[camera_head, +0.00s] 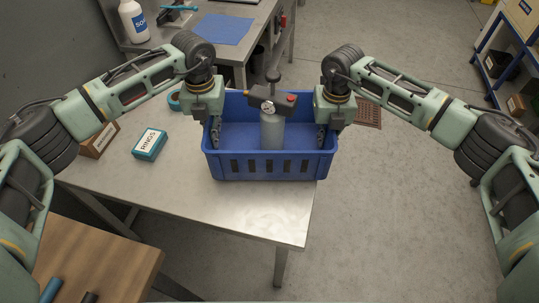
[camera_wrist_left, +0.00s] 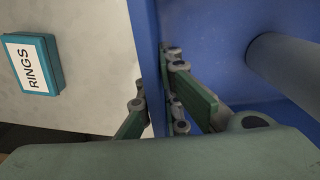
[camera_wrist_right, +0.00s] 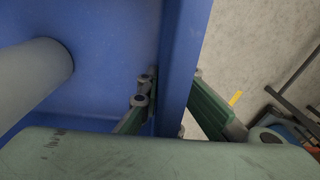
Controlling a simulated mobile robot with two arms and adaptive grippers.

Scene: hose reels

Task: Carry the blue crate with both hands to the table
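The blue crate (camera_head: 270,168) is upright over the right part of the metal table (camera_head: 250,215), its right side near or past the table edge. I cannot tell whether it rests on the top or hangs just above it. A grey cylinder (camera_head: 272,130) with a gauge and red knob stands inside. My left gripper (camera_head: 214,133) has its fingers on both sides of the crate's left wall (camera_wrist_left: 152,60), pinching it. My right gripper (camera_head: 321,136) likewise straddles the right wall (camera_wrist_right: 182,60), its fingers close against it; its outer fingertip is partly hidden.
A teal RINGS box (camera_head: 150,145) and a brown box (camera_head: 100,138) lie left of the crate. A second table (camera_head: 190,45) behind holds a blue mat (camera_head: 222,30) and a white bottle (camera_head: 133,20). A wooden top (camera_head: 90,262) is front left. Floor at right is mostly clear.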

